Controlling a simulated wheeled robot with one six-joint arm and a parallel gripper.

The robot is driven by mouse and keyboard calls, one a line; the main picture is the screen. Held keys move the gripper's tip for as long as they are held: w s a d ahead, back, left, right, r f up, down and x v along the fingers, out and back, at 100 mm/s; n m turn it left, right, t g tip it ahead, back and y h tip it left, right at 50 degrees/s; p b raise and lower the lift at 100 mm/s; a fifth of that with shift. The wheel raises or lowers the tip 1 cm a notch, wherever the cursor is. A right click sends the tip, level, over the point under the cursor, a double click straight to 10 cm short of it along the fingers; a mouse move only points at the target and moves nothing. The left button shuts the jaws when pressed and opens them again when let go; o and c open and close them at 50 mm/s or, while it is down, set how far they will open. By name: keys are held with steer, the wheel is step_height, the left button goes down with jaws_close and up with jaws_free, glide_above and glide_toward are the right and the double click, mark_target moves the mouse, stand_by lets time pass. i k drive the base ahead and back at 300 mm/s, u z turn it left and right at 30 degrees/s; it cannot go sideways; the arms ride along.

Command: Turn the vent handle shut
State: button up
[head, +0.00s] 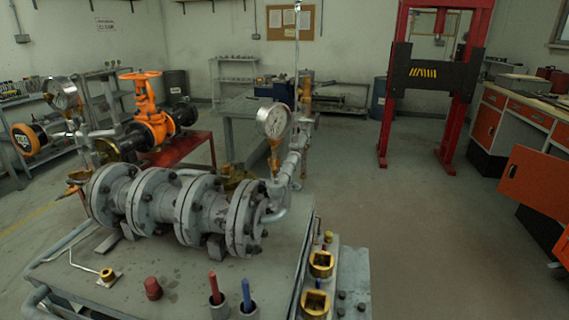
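A grey flanged valve body (165,205) lies on its side on a metal bench (190,285). A pressure gauge (273,120) stands at its right end beside grey pipework (290,165). A second gauge (62,94) stands on the left above brass fittings (80,178). A thin bent rod (75,265) with a brass-coloured end sits at the bench's left front. I cannot tell which small part is the vent handle, or how it is turned. My gripper is not in view.
A red stub (152,288), red-handled tool (214,288) and blue-handled tool (246,295) stand at the bench front. Square brass fittings (320,264) are at its right. An orange valve (150,115) is behind. A red press frame (390,90) stands beyond open floor (400,220).

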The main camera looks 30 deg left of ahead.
mark_target(317, 120)
steer(key=k, duration=0.5)
steer(key=u, duration=1)
steer(key=i, duration=1)
steer(key=k, duration=1)
steer(key=z, duration=1.85)
steer(key=i, duration=1.45)
steer(key=u, duration=2.2)
